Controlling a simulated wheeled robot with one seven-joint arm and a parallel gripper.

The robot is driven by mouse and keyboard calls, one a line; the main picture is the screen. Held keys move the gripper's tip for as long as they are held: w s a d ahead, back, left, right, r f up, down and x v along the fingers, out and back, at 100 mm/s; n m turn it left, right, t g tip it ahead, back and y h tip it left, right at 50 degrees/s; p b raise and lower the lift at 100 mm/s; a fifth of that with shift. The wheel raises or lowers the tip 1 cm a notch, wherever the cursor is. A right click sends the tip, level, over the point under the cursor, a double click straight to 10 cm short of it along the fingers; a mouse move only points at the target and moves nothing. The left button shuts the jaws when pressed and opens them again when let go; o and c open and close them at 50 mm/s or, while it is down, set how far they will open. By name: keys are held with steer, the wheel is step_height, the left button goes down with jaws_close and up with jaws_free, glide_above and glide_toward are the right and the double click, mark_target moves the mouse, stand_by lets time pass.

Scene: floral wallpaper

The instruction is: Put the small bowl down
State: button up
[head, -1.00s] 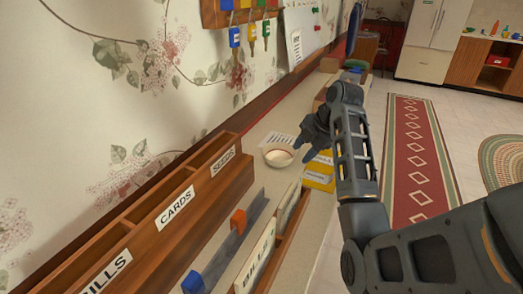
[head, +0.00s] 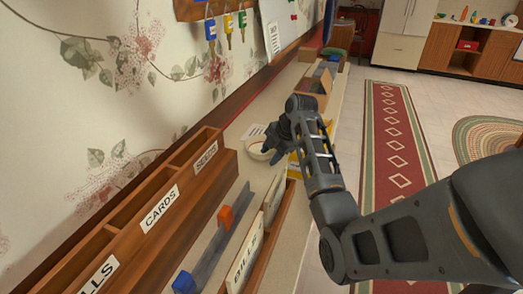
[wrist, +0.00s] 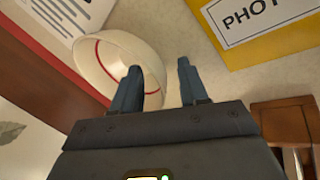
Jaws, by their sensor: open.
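The small bowl (head: 254,151) is cream-white and sits on the narrow shelf top by the wall, partly hidden by my gripper in the head view. In the wrist view the bowl (wrist: 105,52) shows a red line around it. My gripper (wrist: 160,66) is open, its two fingers apart with nothing held between them. The left finger overlaps the bowl's edge in the wrist view; I cannot tell whether it touches. In the head view my gripper (head: 271,150) is right at the bowl's right side.
A printed sheet (wrist: 72,12) and a yellow folder (wrist: 270,42) lie beside the bowl. Keys (head: 227,24) hang on the wall. An open box (head: 314,97) stands farther along.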

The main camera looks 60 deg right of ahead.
jaws_close()
stand_by(0.5)
steer(key=shift+r, duration=0.5)
steer(key=r, duration=0.2)
steer(key=s+r, duration=0.1)
steer(key=shift+d+r+b, duration=0.3)
steer(key=shift+d+r, duration=0.1)
steer(key=s+d+r+b, duration=0.1)
steer(key=s+d+r, duration=0.4)
steer(key=s, duration=0.3)
steer(key=shift+s+d+r, duration=0.35)
steer(key=shift+s+r, duration=0.05)
steer(key=shift+r, duration=0.25)
